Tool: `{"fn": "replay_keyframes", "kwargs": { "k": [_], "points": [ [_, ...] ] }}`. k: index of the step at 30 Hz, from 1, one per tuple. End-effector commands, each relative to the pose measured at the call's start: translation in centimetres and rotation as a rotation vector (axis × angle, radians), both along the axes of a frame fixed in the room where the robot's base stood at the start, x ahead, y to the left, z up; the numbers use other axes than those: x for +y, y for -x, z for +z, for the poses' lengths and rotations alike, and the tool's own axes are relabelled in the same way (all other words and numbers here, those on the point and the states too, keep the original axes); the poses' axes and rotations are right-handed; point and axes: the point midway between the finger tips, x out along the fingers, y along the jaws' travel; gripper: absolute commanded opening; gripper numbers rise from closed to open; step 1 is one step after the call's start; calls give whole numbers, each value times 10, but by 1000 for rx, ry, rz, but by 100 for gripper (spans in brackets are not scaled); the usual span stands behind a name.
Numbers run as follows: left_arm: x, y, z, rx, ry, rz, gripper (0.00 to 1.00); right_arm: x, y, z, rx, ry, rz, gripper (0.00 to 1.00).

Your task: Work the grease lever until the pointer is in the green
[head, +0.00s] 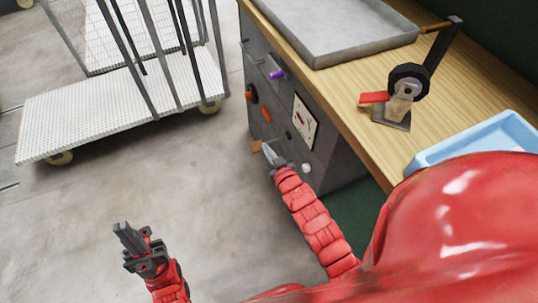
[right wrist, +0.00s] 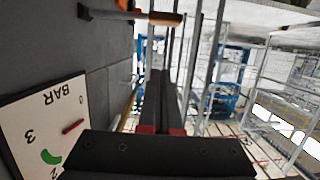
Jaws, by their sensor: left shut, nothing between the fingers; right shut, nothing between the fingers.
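The pressure gauge (head: 305,122) is a pale plate on the grey cabinet's front. In the right wrist view the gauge plate (right wrist: 40,120) reads BAR; its red pointer (right wrist: 73,127) is near the 0, away from the green mark (right wrist: 51,157) between 2 and 3. A lever with a brown handle (head: 256,146) sticks out below; a similar handle on a dark arm shows in the right wrist view (right wrist: 165,18). My right gripper (head: 268,152) is shut and empty close beside the handle; contact is unclear. My left gripper (head: 122,230) is shut and empty over the floor.
A metal tray (head: 335,45), a black-wheeled device (head: 408,82) and a blue tray (head: 470,140) are on the bench. A cart (head: 95,115) stands left; floor between is clear.

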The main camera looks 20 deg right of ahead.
Motion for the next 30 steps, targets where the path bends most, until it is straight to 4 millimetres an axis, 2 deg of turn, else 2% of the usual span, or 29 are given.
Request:
{"fn": "replay_keyframes", "kwargs": {
  "k": [3,9,12,18,30],
  "points": [
    [0,0,-4,0,0,0,0,2,-28,-7,-2,0,1,0],
    [0,0,-9,0,0,0,0,3,-62,-20,2,-2,0,0],
    [0,0,-11,0,0,0,0,3,-59,-39,5,-3,0,0],
    [0,0,-12,0,0,0,0,2,-59,-54,3,-1,0,0],
    [0,0,-13,0,0,0,0,3,-59,-55,0,0,0,0]
  ]
}}
